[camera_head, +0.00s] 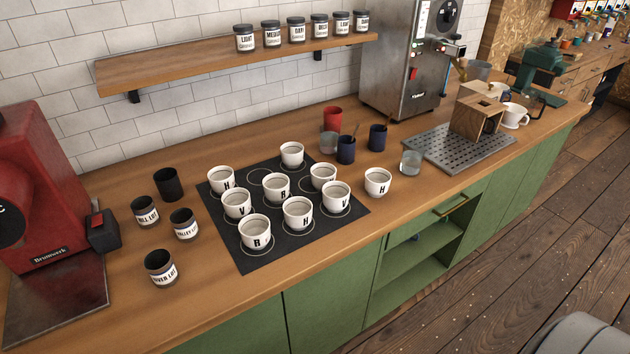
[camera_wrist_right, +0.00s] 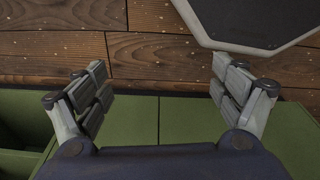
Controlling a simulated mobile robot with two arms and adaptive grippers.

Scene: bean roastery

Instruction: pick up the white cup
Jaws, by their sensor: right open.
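Several white cups with black letters stand upright on a black mat (camera_head: 240,258) with white circles; a front one is marked R (camera_head: 255,232). Another lettered white cup (camera_head: 377,183) stands alone on the bare counter, just right of the mat. A plain white cup-like vessel (camera_head: 514,116) stands farther right, by a wooden stand. My right gripper (camera_wrist_right: 157,76) is open and empty in the right wrist view, over green cabinet surfaces and plank floor, with no cup there. Neither gripper shows in the head view.
Dark labelled tins (camera_head: 160,268) and a red machine (camera_head: 40,190) stand left. A metal drip tray (camera_head: 440,150) lies farther right. The front counter strip is clear.

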